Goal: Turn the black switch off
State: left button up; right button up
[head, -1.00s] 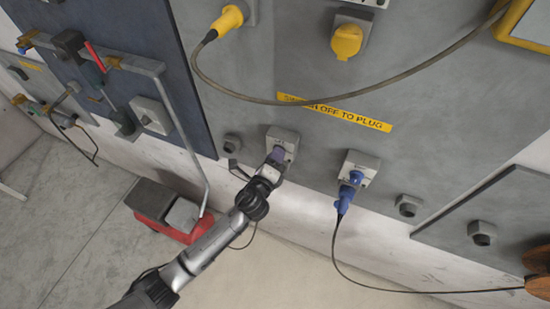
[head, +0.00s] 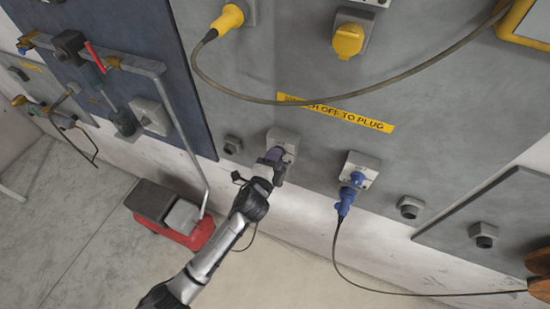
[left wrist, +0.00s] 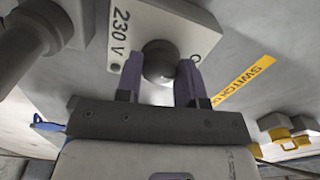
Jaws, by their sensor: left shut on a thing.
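The black switch (left wrist: 160,62) is a dark round knob on the front of a light grey box (left wrist: 188,25) marked "230 V". In the head view the box (head: 284,138) is on the lower part of the grey wall panel, and my gripper mostly hides the knob. My left gripper (left wrist: 160,82) has its two purple fingers on either side of the knob, shut on it. In the head view this gripper (head: 274,157) reaches up to the box from below. My right gripper is in neither view.
A second box right of it holds a blue plug (head: 347,194) with a hanging cable. Above are a yellow label (head: 335,112), a yellow socket (head: 348,40) and a yellow plug (head: 228,20) with a looping cable. A red toolbox-like object (head: 180,232) stands on the floor.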

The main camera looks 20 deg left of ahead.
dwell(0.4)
pick_arm(q)
jog(key=o, duration=0.9)
jog(key=shift+s+a+r+b, duration=0.15)
jog(key=shift+s+b, duration=0.35)
jog(key=shift+s, duration=2.95)
jog(key=shift+s+r+b, duration=0.1)
jog(key=shift+s+b, duration=0.4)
jog(key=shift+s, duration=2.95)
